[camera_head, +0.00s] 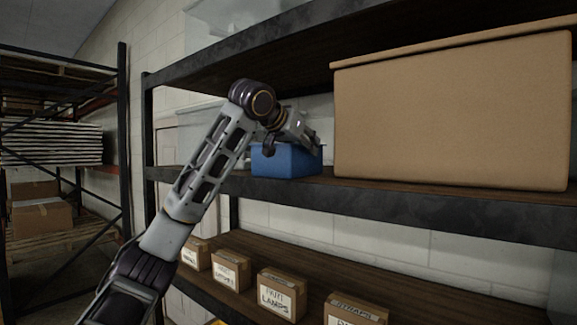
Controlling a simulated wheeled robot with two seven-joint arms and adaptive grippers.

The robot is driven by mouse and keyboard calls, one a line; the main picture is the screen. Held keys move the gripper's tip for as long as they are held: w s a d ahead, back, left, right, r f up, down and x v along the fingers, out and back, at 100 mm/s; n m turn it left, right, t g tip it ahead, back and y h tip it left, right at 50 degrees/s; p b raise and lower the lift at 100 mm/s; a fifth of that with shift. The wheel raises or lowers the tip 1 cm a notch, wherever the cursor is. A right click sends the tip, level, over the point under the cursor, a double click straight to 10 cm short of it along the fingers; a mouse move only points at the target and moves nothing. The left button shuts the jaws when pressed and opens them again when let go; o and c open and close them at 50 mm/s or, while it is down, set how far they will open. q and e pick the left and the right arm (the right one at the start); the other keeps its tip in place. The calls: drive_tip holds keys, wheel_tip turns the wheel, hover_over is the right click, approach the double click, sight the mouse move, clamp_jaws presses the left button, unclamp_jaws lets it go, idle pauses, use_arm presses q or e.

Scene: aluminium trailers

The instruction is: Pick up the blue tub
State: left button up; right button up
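The blue tub (283,164) stands upright on the middle shelf, near the shelf's front edge and left of a big cardboard box. My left arm comes in from the lower left and bends at the top, with the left gripper (312,145) at the tub's upper right part. The wrist and gripper cover part of the tub's rim. The fingers are small and partly hidden, so I cannot tell whether they are open or shut, or whether they touch the tub. My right gripper is not in view.
A large cardboard box (455,115) fills the shelf (420,202) to the right of the tub. Several small labelled boxes, one reading LAMPS (281,294), stand on the lower shelf. An upper shelf (300,35) hangs above. Another rack (122,130) stands at the left.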

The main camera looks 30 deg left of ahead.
use_arm(q)
clamp_jaws()
drive_tip(key=shift+r, duration=0.25)
idle(0.4)
drive_tip(key=shift+r, duration=4.8)
